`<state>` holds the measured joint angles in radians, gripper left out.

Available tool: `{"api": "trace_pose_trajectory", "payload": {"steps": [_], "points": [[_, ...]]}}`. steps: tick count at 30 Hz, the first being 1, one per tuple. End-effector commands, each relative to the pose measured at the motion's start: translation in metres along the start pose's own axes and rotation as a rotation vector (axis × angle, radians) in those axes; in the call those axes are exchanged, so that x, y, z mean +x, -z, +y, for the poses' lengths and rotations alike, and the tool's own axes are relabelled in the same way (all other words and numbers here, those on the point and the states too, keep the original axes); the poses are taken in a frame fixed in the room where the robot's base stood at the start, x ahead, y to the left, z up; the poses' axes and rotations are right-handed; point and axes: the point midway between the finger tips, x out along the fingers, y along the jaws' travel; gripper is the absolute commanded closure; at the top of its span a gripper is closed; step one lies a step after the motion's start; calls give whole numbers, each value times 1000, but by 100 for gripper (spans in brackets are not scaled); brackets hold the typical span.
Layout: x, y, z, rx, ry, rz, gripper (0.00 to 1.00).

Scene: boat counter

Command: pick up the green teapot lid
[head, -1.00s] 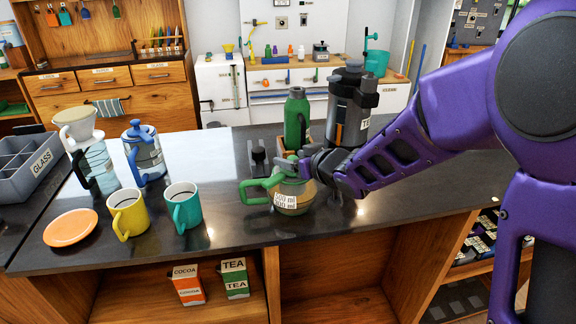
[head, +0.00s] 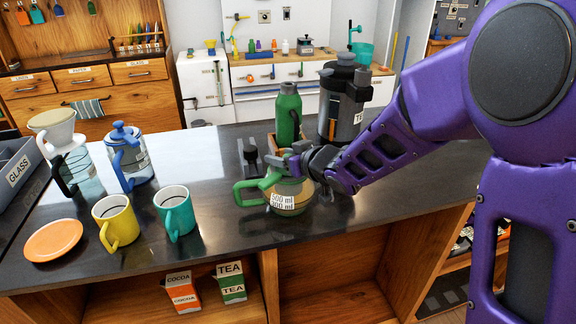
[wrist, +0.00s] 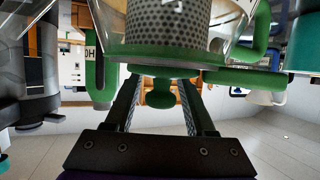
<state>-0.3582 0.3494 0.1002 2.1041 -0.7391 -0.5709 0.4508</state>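In the wrist view, where the teapot appears upside down, the lid's round green knob (wrist: 152,95) shows between my two fingers. My gripper (wrist: 155,95) is open, with a finger on each side of the knob and a visible gap to both. In the head view my gripper (head: 288,158) is at the teapot's top, reaching in from the right.
A green bottle (head: 288,115) and a dark dispenser (head: 343,105) stand close behind the teapot. A teal mug (head: 177,212), a yellow mug (head: 117,220), a blue press (head: 130,158) and an orange plate (head: 54,240) are at left. The counter is clear right of the teapot.

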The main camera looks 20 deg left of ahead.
Motion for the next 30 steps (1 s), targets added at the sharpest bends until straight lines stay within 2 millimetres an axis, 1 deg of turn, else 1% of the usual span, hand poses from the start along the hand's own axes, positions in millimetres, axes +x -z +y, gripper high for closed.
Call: {"api": "trace_pose_trajectory", "payload": {"steps": [1, 5, 6, 8, 9, 17, 20, 23, 30], "points": [[0, 0, 0, 0, 0, 0, 56], [0, 0, 0, 0, 0, 0, 79], [0, 0, 0, 0, 0, 0, 86], [0, 0, 0, 0, 0, 0, 97], [0, 0, 0, 0, 0, 0, 100], [0, 0, 0, 0, 0, 0, 100], [-2, 5, 0, -1, 0, 1, 100], [-7, 18, 0, -1, -1, 3, 100], [-26, 65, 0, -2, 0, 3, 100]]}}
